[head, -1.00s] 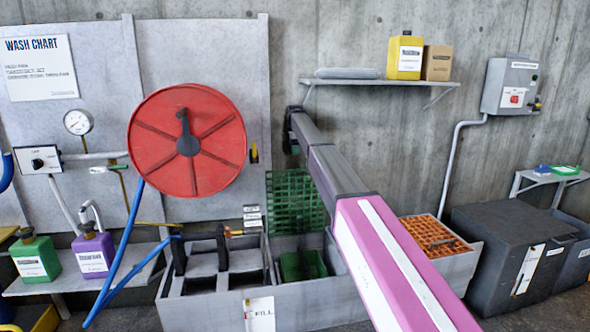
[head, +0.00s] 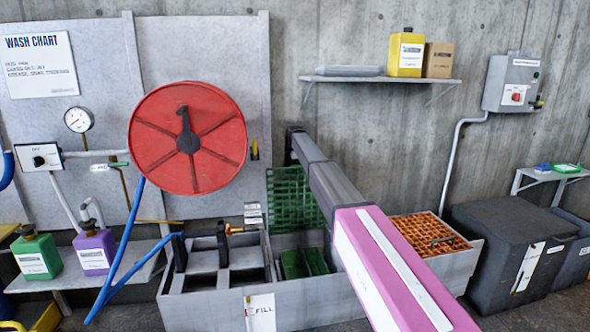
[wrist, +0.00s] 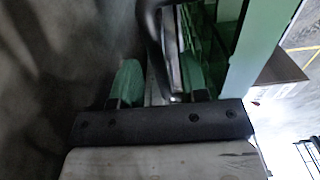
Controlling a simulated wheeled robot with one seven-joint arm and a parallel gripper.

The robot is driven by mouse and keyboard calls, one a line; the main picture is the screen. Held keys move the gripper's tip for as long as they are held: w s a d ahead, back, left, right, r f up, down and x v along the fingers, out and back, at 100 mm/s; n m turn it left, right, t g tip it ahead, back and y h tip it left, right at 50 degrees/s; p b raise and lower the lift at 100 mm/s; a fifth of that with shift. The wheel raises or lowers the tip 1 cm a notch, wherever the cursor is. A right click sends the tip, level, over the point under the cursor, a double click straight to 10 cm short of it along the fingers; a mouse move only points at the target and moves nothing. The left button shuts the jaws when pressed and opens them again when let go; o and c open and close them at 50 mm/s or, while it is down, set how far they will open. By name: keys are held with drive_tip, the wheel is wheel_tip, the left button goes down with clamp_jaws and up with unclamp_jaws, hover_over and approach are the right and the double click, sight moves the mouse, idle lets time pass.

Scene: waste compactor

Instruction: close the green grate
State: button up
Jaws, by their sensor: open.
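The green grate (head: 290,198) stands raised, roughly upright, behind the bay with a green inside (head: 291,265) in the grey trough. My arm crosses in front of its right side in the head view, and my gripper is hidden there. In the wrist view my gripper (wrist: 158,80) is open, with pale green fingers on either side. A dark curved bar (wrist: 151,35) runs down between the fingers; I cannot tell whether they touch it. A green panel (wrist: 258,45), probably part of the grate, is just right of the fingers.
An orange grate (head: 428,236) lies flat over the trough's right end. Left of the green bay are open grey compartments (head: 215,282) with a dark upright handle. A red hose reel (head: 215,125) hangs at upper left. The concrete wall is close behind, under a shelf (head: 385,79).

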clamp_jaws()
drive_tip(key=shift+s, duration=0.15)
